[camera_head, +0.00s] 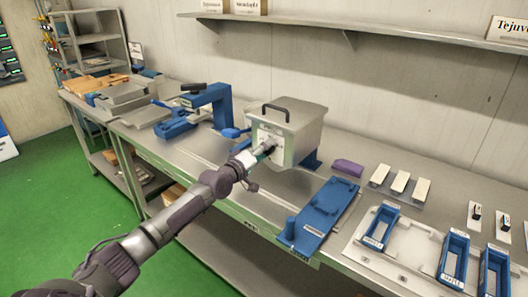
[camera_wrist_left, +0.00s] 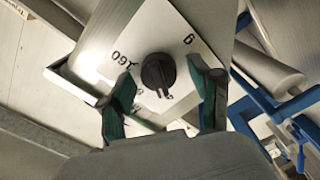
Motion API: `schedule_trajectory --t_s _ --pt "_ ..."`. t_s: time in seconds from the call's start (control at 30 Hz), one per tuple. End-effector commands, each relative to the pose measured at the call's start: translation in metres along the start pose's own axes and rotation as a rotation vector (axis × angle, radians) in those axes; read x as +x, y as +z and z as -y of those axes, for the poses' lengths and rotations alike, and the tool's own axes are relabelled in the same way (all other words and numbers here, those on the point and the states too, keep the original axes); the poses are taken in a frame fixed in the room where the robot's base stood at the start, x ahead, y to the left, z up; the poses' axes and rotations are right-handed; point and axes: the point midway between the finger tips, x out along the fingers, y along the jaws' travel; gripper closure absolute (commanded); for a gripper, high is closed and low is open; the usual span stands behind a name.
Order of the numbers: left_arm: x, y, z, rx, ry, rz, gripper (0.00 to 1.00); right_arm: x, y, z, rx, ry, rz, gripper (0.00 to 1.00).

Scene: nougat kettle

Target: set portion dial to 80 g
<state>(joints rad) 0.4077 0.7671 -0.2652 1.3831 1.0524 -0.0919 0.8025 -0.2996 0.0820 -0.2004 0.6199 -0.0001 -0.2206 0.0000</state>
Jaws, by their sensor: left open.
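The portion dial (camera_wrist_left: 158,72) is a round black knob on a white scale plate (camera_wrist_left: 165,28) in the left wrist view. Printed marks show around it, one reading 160 upside down and others partly hidden. My left gripper (camera_wrist_left: 161,76) is open, with one finger on each side of the knob; I cannot tell whether they touch it. In the head view my left gripper (camera_head: 262,152) is at the front of the metal hopper box (camera_head: 295,115) with a black lid handle, and it hides the dial there. My right gripper is not in view.
A blue press-like stand (camera_head: 213,103) is left of the box on the steel bench. A blue tray (camera_head: 325,205), purple block (camera_head: 347,168), white blocks (camera_head: 399,182) and blue bins (camera_head: 380,228) lie to the right. A shelf (camera_head: 350,30) runs above.

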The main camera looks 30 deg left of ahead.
Motion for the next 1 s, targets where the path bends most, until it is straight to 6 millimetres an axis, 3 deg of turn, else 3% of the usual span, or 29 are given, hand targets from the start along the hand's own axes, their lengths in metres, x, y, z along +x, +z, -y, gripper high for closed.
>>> schedule_trajectory --t_s 0.2,0.5,0.57,1.0 --pt "0.0 -0.0003 -0.0002 0.0 0.0 0.0 0.39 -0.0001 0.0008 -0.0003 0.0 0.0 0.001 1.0" --pt "-0.0001 -0.0003 -0.0001 0.001 0.0 0.0 0.89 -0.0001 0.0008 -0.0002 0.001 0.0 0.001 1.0" --pt "-0.0001 -0.0003 0.0 0.001 0.0 0.0 0.96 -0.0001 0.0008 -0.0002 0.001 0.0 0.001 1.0" --pt "-0.0002 0.0003 0.0006 0.113 0.0 0.0 0.96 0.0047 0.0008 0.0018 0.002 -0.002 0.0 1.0"
